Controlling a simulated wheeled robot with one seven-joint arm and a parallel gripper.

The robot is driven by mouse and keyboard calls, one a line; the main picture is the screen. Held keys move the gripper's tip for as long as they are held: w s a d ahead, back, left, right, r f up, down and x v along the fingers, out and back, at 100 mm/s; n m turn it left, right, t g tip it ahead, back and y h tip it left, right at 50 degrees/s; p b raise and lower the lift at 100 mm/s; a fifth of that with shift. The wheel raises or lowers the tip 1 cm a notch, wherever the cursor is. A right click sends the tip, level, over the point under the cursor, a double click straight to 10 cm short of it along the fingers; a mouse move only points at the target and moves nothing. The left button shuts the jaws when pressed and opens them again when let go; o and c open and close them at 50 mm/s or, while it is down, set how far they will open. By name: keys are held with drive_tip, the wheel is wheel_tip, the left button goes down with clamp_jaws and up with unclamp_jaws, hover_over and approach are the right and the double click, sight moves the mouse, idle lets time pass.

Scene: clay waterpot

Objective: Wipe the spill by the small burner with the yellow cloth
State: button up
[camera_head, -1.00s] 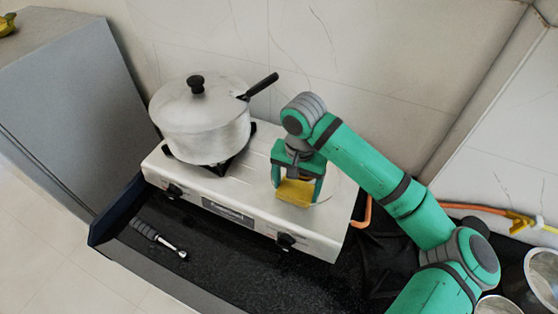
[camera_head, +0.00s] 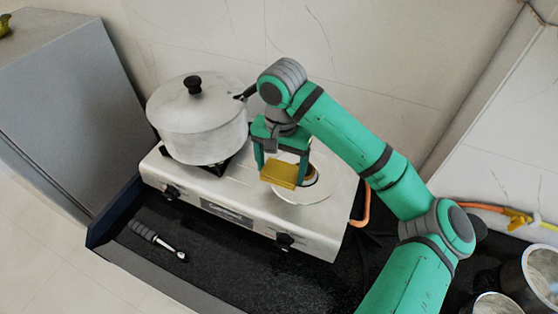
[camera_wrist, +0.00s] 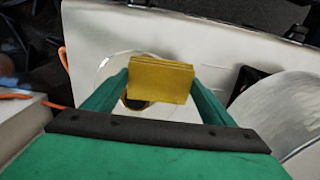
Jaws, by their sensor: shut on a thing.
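The yellow cloth (camera_head: 279,175) is a small folded block held between the fingers of my gripper (camera_head: 281,170). In the wrist view the cloth (camera_wrist: 161,80) sits between the two green fingertips. The small burner (camera_head: 311,177) is partly hidden behind the cloth and my gripper, on the right half of the stove. A pale round patch (camera_head: 318,192) surrounds the burner; I cannot tell whether it is the spill or a burner plate. The cloth appears over the left part of this patch; whether it touches the stove top is unclear.
A lidded pot (camera_head: 197,122) stands on the stove's left burner, close to my gripper, its handle pointing toward my arm. The silver stove (camera_head: 225,195) sits on a black counter (camera_head: 225,262). A grey-handled tool (camera_head: 147,232) lies in front. An orange hose (camera_head: 363,207) runs at the right.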

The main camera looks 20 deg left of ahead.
drive_tip(key=shift+r, duration=1.3)
